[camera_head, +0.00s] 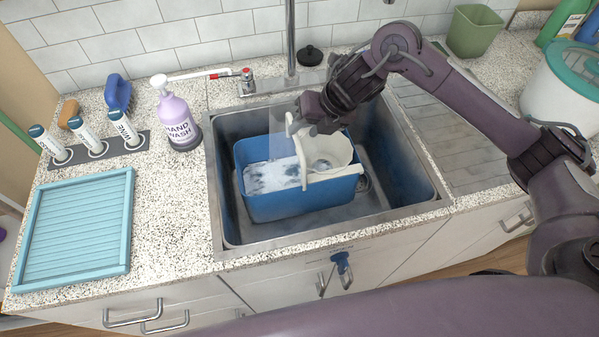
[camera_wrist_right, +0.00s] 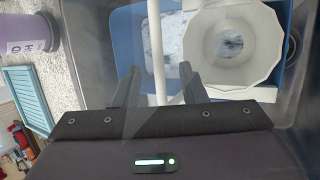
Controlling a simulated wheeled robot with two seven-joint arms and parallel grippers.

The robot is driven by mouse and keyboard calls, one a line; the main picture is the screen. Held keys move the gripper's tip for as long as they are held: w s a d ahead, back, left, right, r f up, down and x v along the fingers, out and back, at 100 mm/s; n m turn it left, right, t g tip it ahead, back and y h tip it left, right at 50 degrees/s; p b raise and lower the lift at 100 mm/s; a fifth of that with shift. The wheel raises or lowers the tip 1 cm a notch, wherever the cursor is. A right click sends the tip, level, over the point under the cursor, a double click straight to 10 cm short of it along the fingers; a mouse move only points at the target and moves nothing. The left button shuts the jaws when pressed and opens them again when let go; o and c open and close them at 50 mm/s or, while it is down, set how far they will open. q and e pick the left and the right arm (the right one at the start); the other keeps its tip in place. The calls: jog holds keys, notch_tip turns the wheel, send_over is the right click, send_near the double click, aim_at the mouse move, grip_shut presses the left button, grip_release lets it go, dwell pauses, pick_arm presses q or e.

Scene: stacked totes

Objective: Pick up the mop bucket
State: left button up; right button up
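The mop bucket (camera_head: 290,207) is a blue rectangular tub with a white wringer cone and soapy water, sitting upright in the sink (camera_head: 233,238). Its white handle (camera_head: 302,165) stands raised across the tub. My right gripper (camera_head: 298,126) is above the bucket at the top of this handle. In the right wrist view, the fingers of my right gripper (camera_wrist_right: 160,72) are apart, with the white handle bar (camera_wrist_right: 155,50) running between them in the picture. I cannot tell whether they touch it. The wringer cone (camera_wrist_right: 262,75) lies to the right there. My left gripper is not in view.
A hand wash bottle (camera_head: 178,122) stands left of the sink, with a row of labelled tubes (camera_head: 90,137) farther left. A teal tray (camera_head: 75,228) lies on the counter. The faucet (camera_head: 291,45) rises behind the sink. A white tub (camera_head: 558,95) stands at the right.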

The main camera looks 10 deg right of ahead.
aim_at(297, 134)
jog(key=x, duration=0.2)
jog(key=p+x, duration=0.1)
jog(key=x, duration=0.2)
jog(key=shift+w+a+f, duration=0.1)
jog(key=shift+w+a, duration=0.1)
jog(key=shift+w, duration=0.25)
grip_shut()
dwell(0.9)
